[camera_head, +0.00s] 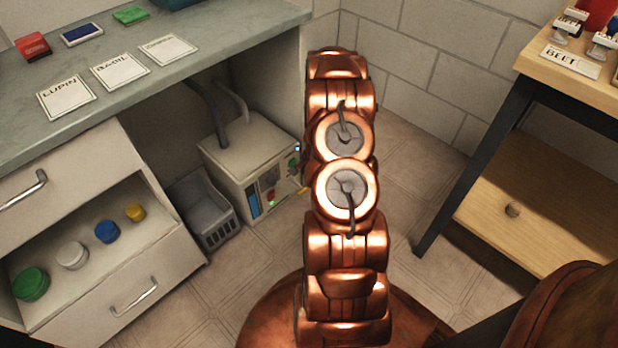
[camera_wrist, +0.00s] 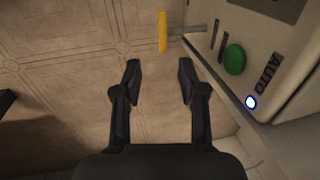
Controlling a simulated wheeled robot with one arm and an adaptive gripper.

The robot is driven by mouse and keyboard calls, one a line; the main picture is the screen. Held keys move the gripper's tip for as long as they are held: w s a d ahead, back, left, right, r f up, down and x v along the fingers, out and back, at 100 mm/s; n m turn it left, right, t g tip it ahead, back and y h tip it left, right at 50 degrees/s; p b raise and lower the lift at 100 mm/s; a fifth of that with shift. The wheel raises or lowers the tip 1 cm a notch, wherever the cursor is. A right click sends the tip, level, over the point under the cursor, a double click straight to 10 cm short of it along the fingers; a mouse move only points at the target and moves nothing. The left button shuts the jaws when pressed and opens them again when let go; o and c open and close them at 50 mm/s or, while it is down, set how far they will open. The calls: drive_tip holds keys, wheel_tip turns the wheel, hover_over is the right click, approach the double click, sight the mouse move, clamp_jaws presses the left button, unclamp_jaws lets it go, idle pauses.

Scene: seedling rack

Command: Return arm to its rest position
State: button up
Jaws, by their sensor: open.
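My copper-coloured arm (camera_head: 345,190) stands upright in the middle of the head view, in front of the counter and a white machine. My gripper (camera_wrist: 157,75) shows in the wrist view with its two dark fingers apart and nothing between them. It is over the tiled floor, just beside the machine's control panel. In the head view the gripper is hidden behind the arm.
The white machine (camera_head: 245,160) has a yellow-handled lever (camera_wrist: 163,32), a green button (camera_wrist: 235,59) and a lit blue-white light (camera_wrist: 251,101) by the word AUTO. A wooden table (camera_head: 575,80) is at right. Floor between is clear.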

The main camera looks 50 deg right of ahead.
drive_tip(key=shift+s+r, duration=0.1)
drive_tip(key=shift+r, duration=0.35)
idle(0.3)
drive_tip(key=a+r+n+y+p, duration=0.1)
drive_tip(key=a+r+n+p, duration=0.2)
drive_tip(key=a+r+p, duration=0.75)
drive_tip(key=a+r+n+g, duration=0.1)
drive_tip(key=a+r+n, duration=0.35)
drive_tip(key=r, duration=1.25)
drive_tip(key=a+r+n+y+p, duration=0.1)
drive_tip(key=a+r+n+p, duration=0.1)
drive_tip(key=a+r+p, duration=0.9)
drive_tip(key=s+a+r+n+g+p, duration=0.1)
drive_tip(key=s+a+r+n, duration=0.2)
drive_tip(key=r, duration=0.4)
drive_tip(key=s+a+r+p, duration=0.2)
drive_tip(key=s+a+r, duration=0.1)
drive_tip(key=s+r, duration=0.3)
drive_tip(key=s+a+r+n+g+p, duration=0.1)
drive_tip(key=s+a+r+n, duration=0.15)
drive_tip(key=r, duration=0.65)
drive_tip(key=s+a+r+n+g+h+p, duration=0.1)
drive_tip(key=s+a+r+n+h+p, duration=0.1)
drive_tip(key=s+r+p, duration=0.6)
drive_tip(key=s+r+n, duration=0.1)
drive_tip(key=s+r, duration=0.3)
drive_tip(key=s, duration=0.4)
drive_tip(key=shift+a, duration=0.3)
